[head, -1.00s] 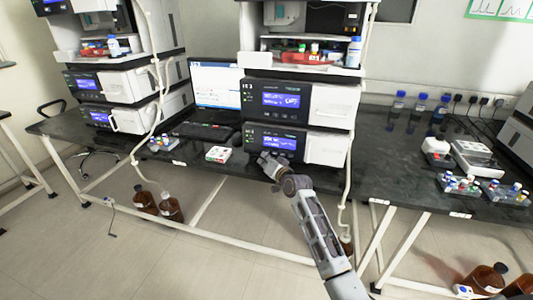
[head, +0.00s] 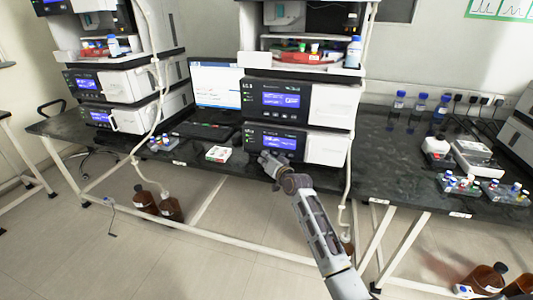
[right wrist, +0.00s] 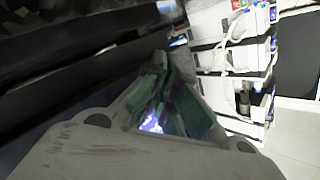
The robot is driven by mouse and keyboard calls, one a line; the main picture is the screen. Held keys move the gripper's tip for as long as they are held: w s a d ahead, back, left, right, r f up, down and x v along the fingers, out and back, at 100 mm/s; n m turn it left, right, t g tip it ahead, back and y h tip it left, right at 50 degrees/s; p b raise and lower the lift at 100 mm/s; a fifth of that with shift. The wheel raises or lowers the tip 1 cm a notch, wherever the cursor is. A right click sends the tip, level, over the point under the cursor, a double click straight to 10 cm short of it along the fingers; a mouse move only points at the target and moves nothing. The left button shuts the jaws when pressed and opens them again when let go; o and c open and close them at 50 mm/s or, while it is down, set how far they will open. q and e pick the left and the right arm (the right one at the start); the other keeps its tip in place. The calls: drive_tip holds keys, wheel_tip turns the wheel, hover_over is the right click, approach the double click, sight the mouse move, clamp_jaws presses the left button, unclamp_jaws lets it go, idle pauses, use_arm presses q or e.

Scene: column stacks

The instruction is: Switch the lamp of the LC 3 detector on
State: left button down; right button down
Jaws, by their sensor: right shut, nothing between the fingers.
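The LC 3 stack stands in the middle of the head view. Its upper module (head: 280,98), with a label at its top left that seems to read LC 3, has a lit blue screen. The lower module (head: 256,138) below it also has a lit blue screen. I cannot tell from the small labels which is the detector. My right gripper (head: 266,158) is shut and empty, at the lower left of the lower module's front, partly covering it. Whether it touches the panel is unclear. In the right wrist view the green-padded fingers (right wrist: 165,95) are together by a dark surface. My left gripper is not visible.
A second stack (head: 122,85) stands at the left, with a monitor (head: 215,82) and keyboard between. A small white box (head: 218,154) lies on the dark bench left of my gripper. A white tube (head: 348,175) hangs at the stack's right. Vial racks (head: 460,184) stand at the right.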

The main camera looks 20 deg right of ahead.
drive_tip(key=shift+w, duration=0.1)
idle(0.6)
drive_tip(key=shift+s+a+p, duration=0.4)
drive_tip(key=shift+s+p, duration=0.3)
drive_tip(key=shift+p, duration=0.15)
drive_tip(key=shift+s+a+p, duration=0.5)
drive_tip(key=shift+s+p, duration=0.25)
drive_tip(key=shift+p, duration=0.1)
drive_tip(key=shift+s+a+p, duration=0.45)
drive_tip(key=shift+s+p, duration=0.15)
drive_tip(key=shift+s, duration=0.05)
drive_tip(key=shift+s+a+p, duration=0.45)
drive_tip(key=shift+s+p, duration=0.15)
drive_tip(key=shift+s, duration=0.05)
